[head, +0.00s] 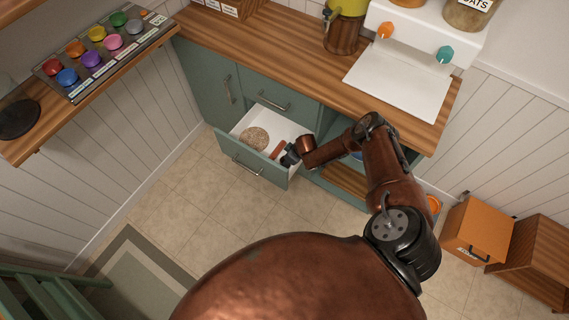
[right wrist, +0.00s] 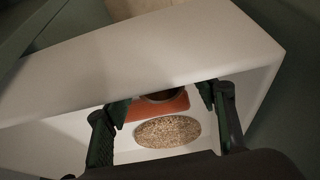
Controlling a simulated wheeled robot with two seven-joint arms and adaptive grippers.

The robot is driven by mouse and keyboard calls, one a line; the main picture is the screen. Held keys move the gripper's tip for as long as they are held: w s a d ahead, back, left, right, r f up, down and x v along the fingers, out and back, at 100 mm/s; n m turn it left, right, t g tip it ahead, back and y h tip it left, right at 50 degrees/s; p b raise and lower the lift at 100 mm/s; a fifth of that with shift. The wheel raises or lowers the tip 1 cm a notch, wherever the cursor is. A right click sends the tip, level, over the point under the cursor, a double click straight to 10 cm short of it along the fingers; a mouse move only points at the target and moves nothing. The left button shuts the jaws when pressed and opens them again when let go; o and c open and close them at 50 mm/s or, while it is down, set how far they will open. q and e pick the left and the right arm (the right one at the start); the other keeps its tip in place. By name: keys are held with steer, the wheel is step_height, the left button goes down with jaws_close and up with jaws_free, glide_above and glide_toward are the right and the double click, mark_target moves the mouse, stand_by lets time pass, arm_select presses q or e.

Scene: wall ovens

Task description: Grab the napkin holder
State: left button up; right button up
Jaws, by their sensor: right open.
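An orange-red object (head: 276,150) lies in the open drawer; it may be the napkin holder, but its shape is not clear. In the right wrist view the orange-red object (right wrist: 178,106) shows a dark rounded part on top. A speckled tan round piece (head: 254,138) lies beside it and also shows in the right wrist view (right wrist: 168,131). My right gripper (head: 287,156) is at the drawer, close to the orange-red object. In the right wrist view my right gripper (right wrist: 161,100) is open, its fingers to either side of that object. My left gripper is out of view.
The white-lined drawer (head: 238,161) has walls close around my right gripper. A wooden counter (head: 270,55) is above it. An orange box (head: 478,231) stands on the floor at right. The tiled floor before the drawer is clear.

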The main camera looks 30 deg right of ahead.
steer(key=shift+c, duration=0.5)
steer(key=c, duration=1.1)
steer(key=shift+r, duration=0.1)
steer(key=shift+c, duration=0.2)
